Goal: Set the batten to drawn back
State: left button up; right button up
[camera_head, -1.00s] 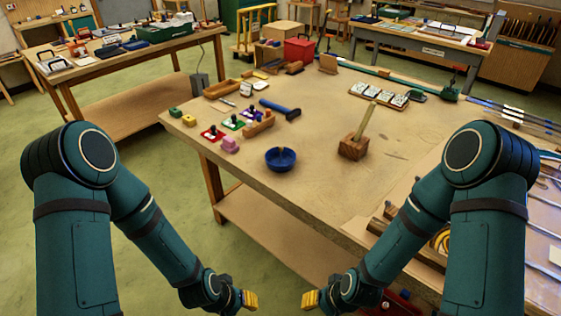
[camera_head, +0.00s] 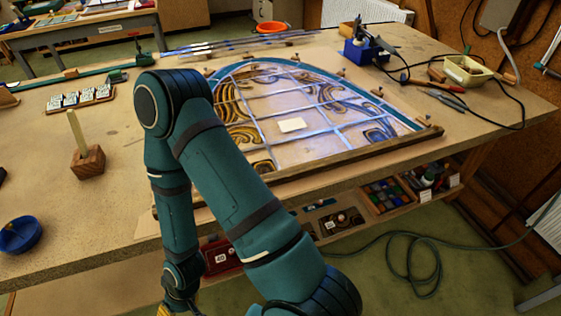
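A long wooden batten (camera_head: 352,160) lies along the front edge of the leaded panel (camera_head: 300,113) on the bench. I cannot tell whether it touches the panel's edge. Its right end shows near the panel's right corner; its left part is hidden behind my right arm. The panel is arched, with brown swirl pieces and pale lead lines, and a white card lies on it. My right gripper (camera_head: 165,310) hangs low at the bottom edge, in front of the bench and away from the batten. Only a bit of yellow fingertip shows. My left gripper is out of view.
A blue bowl (camera_head: 20,234) and a wooden block with a stick (camera_head: 87,161) stand on the bench's left. A blue holder (camera_head: 366,50), a cream tray (camera_head: 468,72) and a black cable lie at right. Below are an open shelf with boxes (camera_head: 392,195) and a floor cable.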

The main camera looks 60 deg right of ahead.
aim_at(319, 166)
jog(key=z, duration=2.25)
